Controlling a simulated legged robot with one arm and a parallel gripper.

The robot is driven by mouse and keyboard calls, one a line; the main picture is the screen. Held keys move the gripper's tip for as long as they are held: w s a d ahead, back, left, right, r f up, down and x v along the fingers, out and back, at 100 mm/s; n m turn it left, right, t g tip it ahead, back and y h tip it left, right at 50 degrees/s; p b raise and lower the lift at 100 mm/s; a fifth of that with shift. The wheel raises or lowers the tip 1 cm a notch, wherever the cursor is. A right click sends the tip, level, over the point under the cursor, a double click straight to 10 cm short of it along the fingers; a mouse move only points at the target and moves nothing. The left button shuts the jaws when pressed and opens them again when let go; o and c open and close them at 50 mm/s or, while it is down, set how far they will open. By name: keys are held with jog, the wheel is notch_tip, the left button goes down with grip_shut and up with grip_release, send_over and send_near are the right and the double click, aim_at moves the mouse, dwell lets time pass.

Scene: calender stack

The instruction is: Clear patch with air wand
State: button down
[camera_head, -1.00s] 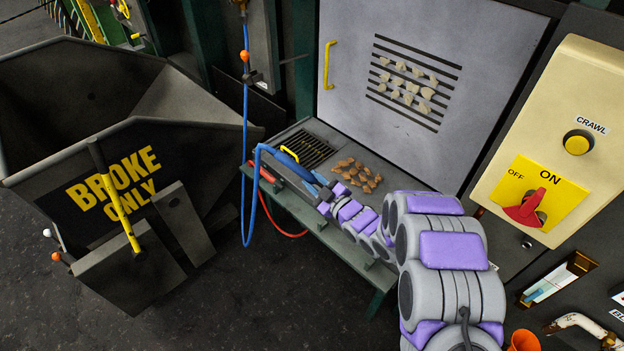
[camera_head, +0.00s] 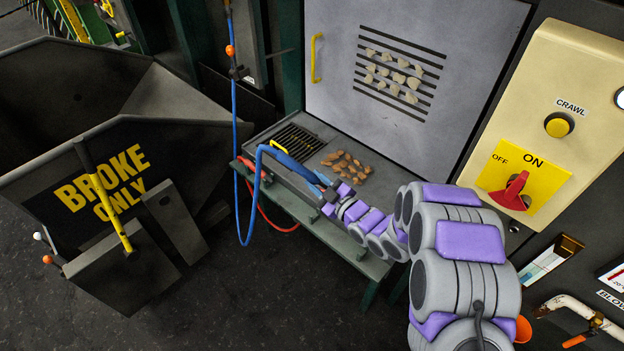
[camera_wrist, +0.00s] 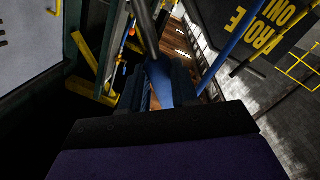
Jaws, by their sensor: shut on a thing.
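The air wand (camera_head: 294,163) has a blue handle and a blue hose (camera_head: 240,150) that loops off the table's left side. My gripper (camera_head: 328,195) is shut on the wand's near end, low over the table's front. In the wrist view the blue handle (camera_wrist: 158,80) sits between the dark fingers of my gripper (camera_wrist: 165,90), and a dark tube runs away from it. Brown pieces (camera_head: 347,165) lie on the table just beyond my gripper. Pale pieces (camera_head: 393,73) sit on the slotted grey panel (camera_head: 340,85) behind. Whether the wand touches anything is unclear.
The green table (camera_head: 325,228) has a dark grate (camera_head: 297,143) at its left. A "BROKE ONLY" bin (camera_head: 170,130) stands left. A control box (camera_head: 565,110) with a red switch (camera_head: 512,190) is at right. A red hose (camera_head: 275,222) hangs in front.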

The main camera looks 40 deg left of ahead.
jog(key=shift+d, duration=0.65)
jog(key=shift+s+d, duration=0.1)
jog(key=shift+w+v, duration=0.2)
jog(key=shift+v, duration=1.35)
jog(key=shift+d, duration=0.15)
jog(key=shift+w+d+p, duration=1.15)
jog(key=shift+w+d, duration=0.5)
jog(key=shift+w, duration=1.55)
jog(key=s+x, duration=0.2)
jog(key=x, duration=1.3)
jog(key=shift+a+r, duration=0.25)
jog(key=shift+a, duration=0.05)
dwell(0.6)
